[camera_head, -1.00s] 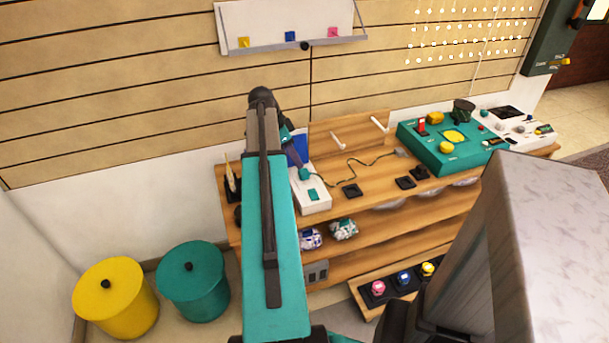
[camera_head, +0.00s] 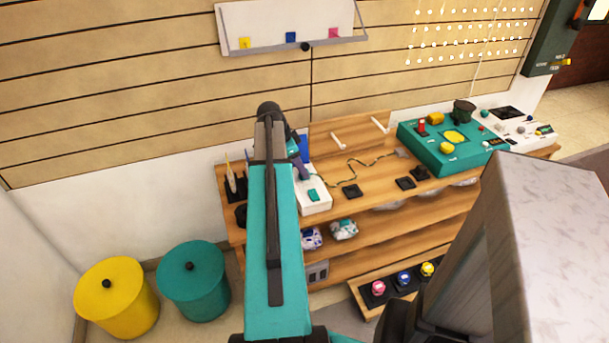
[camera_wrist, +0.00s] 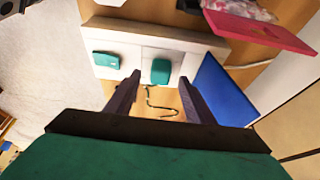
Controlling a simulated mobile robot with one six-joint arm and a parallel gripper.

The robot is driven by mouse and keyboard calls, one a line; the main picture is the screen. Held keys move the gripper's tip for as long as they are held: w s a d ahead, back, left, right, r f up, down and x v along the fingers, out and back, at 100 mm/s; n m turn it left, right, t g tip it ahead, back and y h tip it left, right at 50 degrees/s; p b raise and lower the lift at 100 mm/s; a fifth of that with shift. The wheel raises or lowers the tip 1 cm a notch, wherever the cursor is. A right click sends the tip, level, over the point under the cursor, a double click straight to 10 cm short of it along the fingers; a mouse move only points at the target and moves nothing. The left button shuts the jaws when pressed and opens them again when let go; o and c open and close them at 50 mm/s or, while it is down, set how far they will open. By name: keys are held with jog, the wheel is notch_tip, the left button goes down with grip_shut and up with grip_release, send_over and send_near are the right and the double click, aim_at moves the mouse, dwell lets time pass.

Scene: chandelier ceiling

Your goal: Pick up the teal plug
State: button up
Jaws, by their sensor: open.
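The teal plug (camera_wrist: 160,72) sits at the white box (camera_wrist: 122,46) in the wrist view, with a dark green cord near it. A second teal piece (camera_wrist: 106,60) lies on the box to its left. My gripper (camera_wrist: 159,78) is open, its two dark fingers pointing at the plug, one on each side in the picture. I cannot tell whether they touch it. In the head view my gripper (camera_head: 302,170) is at the back of the white box (camera_head: 314,205), and the plug is hidden behind it.
A blue panel (camera_wrist: 220,90) stands close to the right finger in the wrist view. The wooden bench (camera_head: 375,178) holds black pieces (camera_head: 352,191) and a teal console (camera_head: 440,158) to the right. A holder with upright tools (camera_head: 233,182) stands left of my arm.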

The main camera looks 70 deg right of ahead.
jog(key=shift+x, duration=1)
jog(key=c, duration=1.1)
